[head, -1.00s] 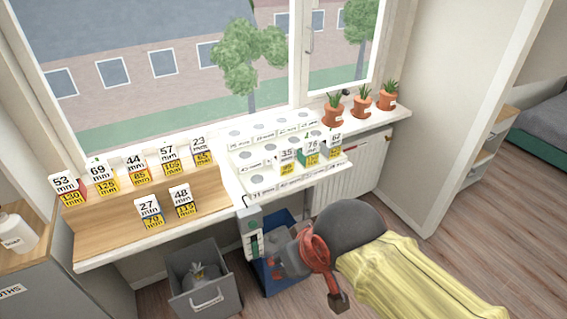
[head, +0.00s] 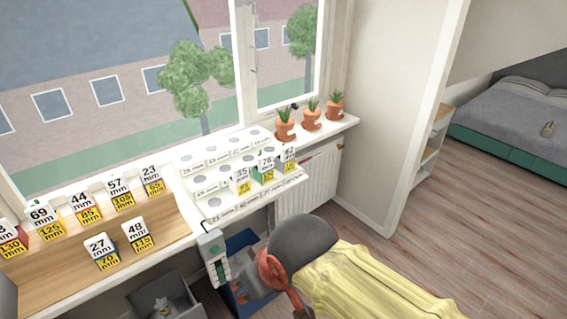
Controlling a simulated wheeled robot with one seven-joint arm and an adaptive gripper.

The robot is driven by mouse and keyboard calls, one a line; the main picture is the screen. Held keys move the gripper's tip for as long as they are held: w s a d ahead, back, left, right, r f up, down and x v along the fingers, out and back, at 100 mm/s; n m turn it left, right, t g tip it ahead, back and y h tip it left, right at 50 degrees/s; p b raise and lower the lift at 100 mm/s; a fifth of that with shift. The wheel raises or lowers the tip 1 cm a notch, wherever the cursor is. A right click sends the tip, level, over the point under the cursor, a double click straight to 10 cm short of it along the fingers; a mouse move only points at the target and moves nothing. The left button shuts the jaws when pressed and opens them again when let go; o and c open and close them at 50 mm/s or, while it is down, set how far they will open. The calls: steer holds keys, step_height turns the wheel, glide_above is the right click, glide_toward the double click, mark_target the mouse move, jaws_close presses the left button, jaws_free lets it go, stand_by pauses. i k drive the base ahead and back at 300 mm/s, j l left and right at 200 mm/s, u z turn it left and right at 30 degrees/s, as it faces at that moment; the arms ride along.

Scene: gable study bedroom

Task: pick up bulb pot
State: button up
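Three terracotta pots with green shoots stand in a row on the right end of the windowsill: a left pot (head: 285,131), a middle pot (head: 312,122) and a right pot (head: 335,111). Each has a small pale label; I cannot read which is the bulb pot.
A white stepped rack (head: 225,172) with numbered cards stands left of the pots. A blue bin (head: 238,240) and a grey bin (head: 180,298) stand below. A radiator (head: 305,185) is under the sill; floor at right is clear.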

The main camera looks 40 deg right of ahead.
mark_target(239, 183)
steer(key=i+l+z, duration=0.15)
steer(key=i+z, duration=0.15)
steer(key=i, duration=0.3)
steer(key=i+z, duration=0.3)
steer(key=i, duration=0.3)
